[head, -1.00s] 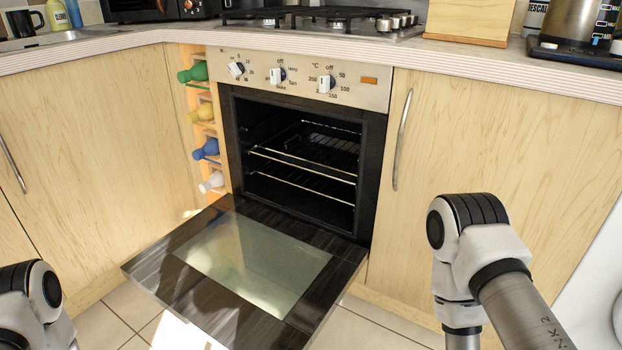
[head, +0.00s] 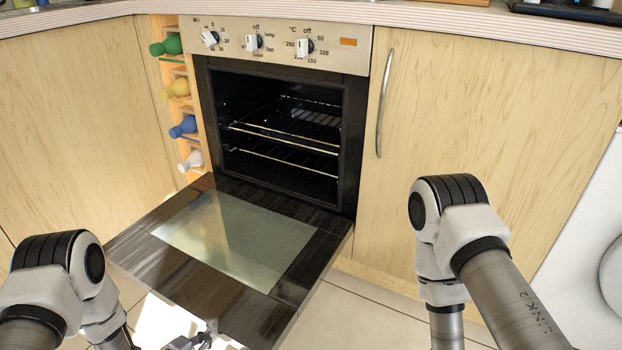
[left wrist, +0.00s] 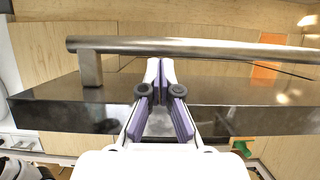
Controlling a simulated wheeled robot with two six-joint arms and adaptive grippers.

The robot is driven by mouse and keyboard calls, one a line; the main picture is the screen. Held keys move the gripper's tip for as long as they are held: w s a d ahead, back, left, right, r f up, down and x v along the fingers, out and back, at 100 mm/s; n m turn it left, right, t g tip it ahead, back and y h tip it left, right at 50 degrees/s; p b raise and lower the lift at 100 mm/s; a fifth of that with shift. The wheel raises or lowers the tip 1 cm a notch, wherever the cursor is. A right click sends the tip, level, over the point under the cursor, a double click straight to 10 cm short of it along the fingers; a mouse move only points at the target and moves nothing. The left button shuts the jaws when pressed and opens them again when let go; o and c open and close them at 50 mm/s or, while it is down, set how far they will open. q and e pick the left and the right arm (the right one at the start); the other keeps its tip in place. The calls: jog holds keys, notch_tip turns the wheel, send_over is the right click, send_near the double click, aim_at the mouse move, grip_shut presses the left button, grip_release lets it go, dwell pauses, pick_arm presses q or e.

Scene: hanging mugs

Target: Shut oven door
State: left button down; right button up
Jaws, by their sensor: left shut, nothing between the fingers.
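The oven (head: 285,125) stands open in the head view. Its dark door (head: 250,310), with a glass pane, is folded down about level in front of the cavity. In the left wrist view the door's front edge (left wrist: 70,112) and its metal bar handle (left wrist: 220,48) run across the picture. My left gripper (head: 198,340) is at the bottom of the head view, by the door's near edge. In the left wrist view it (left wrist: 160,65) is shut and empty, its tips close to the handle bar; contact is unclear. My right gripper is out of view.
Wooden cabinets (head: 80,120) flank the oven, the right one with a long vertical handle (head: 384,105). A narrow rack with several coloured bottles (head: 175,90) is left of the oven. The oven racks (head: 285,140) sit inside the cavity. Tiled floor (head: 350,310) is clear right of the door.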

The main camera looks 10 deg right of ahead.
pick_arm(q)
jog(key=shift+w+r, duration=0.1)
jog(key=shift+r, duration=0.05)
dwell(0.4)
jog(key=r+p, duration=0.8)
jog(key=r, duration=0.1)
jog(key=w+d+r+p, duration=0.1)
jog(key=r+p, duration=0.3)
jog(key=shift+w+r, duration=0.1)
jog(key=shift+r, duration=0.15)
jog(key=w+d+r+p, duration=0.2)
jog(key=w+r+p, duration=0.1)
jog(key=r+p, duration=0.5)
jog(key=shift+w+d+r, duration=0.3)
jog(key=shift+d+r, duration=0.1)
jog(key=shift+r, duration=0.75)
